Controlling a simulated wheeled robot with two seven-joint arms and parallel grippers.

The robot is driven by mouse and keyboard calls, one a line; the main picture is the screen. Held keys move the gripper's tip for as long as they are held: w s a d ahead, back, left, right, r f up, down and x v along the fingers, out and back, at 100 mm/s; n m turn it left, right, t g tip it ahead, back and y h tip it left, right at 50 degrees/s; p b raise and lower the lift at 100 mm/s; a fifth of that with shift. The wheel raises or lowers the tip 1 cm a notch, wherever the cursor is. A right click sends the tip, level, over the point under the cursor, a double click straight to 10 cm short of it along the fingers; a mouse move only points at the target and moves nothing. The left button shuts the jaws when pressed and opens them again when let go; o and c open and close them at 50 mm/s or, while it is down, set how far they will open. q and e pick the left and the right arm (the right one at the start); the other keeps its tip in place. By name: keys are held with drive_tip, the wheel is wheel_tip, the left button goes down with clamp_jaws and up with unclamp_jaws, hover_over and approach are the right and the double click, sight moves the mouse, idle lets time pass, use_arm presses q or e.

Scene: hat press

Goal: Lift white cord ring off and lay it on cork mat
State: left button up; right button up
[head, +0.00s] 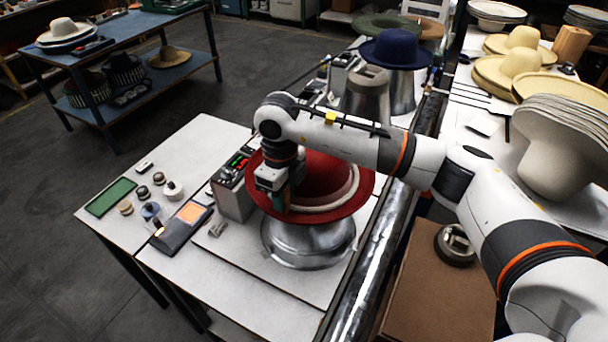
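A red wide-brimmed hat (315,176) sits on a shiny metal block (306,246). The white cord ring (345,196) lies around the hat's crown, close to the brim. Its near and right side shows as a pale curved band; the rest is hidden by my arm and the crown. My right gripper (280,204) points down at the left side of the hat, by the visible left end of the cord. Its fingertips are small and partly hidden, so I cannot tell whether they grip the cord. My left gripper is not in view. A brown flat surface (425,310) at lower right may be the cork mat.
A dark round metal piece (455,246) stands on the brown surface. A grey control box (232,190) stands close left of the hat. A blue hat (395,48) on a metal block stands behind. A metal rail (362,290) runs between the table and the brown surface.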

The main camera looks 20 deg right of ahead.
clamp_jaws()
drive_tip(key=shift+w+r, duration=0.1)
drive_tip(key=shift+r, duration=0.25)
wheel_tip(320, 180, up, 10)
drive_tip(key=b, duration=0.3)
wheel_tip(320, 180, up, 11)
drive_tip(key=p, duration=0.6)
drive_tip(key=shift+r, duration=0.15)
idle(0.5)
idle(0.3)
